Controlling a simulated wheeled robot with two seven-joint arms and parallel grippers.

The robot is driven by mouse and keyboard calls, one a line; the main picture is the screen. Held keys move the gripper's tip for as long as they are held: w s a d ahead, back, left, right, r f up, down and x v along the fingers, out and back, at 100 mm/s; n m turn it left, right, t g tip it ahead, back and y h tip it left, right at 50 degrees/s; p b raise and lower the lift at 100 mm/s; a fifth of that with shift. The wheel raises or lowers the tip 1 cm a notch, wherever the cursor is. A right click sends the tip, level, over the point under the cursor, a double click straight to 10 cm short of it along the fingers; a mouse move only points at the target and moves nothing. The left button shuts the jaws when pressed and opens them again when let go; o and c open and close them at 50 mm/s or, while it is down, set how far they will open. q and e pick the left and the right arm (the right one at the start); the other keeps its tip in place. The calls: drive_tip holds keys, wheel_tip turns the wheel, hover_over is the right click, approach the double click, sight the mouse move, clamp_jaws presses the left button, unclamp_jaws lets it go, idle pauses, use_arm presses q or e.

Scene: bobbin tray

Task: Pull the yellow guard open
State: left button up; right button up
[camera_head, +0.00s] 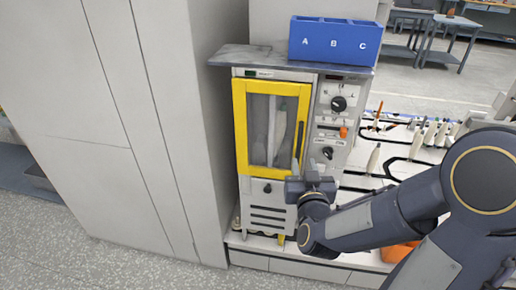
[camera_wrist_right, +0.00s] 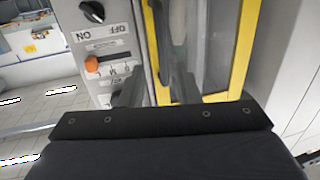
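The yellow guard (camera_head: 240,130) is a yellow-framed door with a clear pane on the front of the grey machine. It looks shut, flush with the front. Its dark upright handle (camera_head: 298,140) is on the frame's right side; a pale bobbin shape shows behind the pane. My right gripper (camera_head: 301,180) is at the guard's lower right corner, just below the handle. In the right wrist view, the fingers (camera_wrist_right: 152,88) stand apart, with the yellow frame (camera_wrist_right: 152,50) and the dark handle seen between and beyond them. Contact cannot be told. My left gripper is out of view.
The machine's control panel (camera_head: 335,120) with black knobs and an orange switch (camera_wrist_right: 92,64) is right of the guard. A blue box (camera_head: 335,42) marked A, B, C sits on top. A tall grey cabinet (camera_head: 150,120) stands left. Bobbins (camera_head: 374,158) stand on the right.

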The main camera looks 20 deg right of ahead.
sight(299, 148)
drive_tip(key=x, duration=0.8)
drive_tip(key=shift+w+a+r, duration=0.1)
drive_tip(key=shift+w+r, duration=0.1)
drive_tip(key=shift+r, duration=0.05)
drive_tip(key=shift+c, duration=0.2)
clamp_jaws()
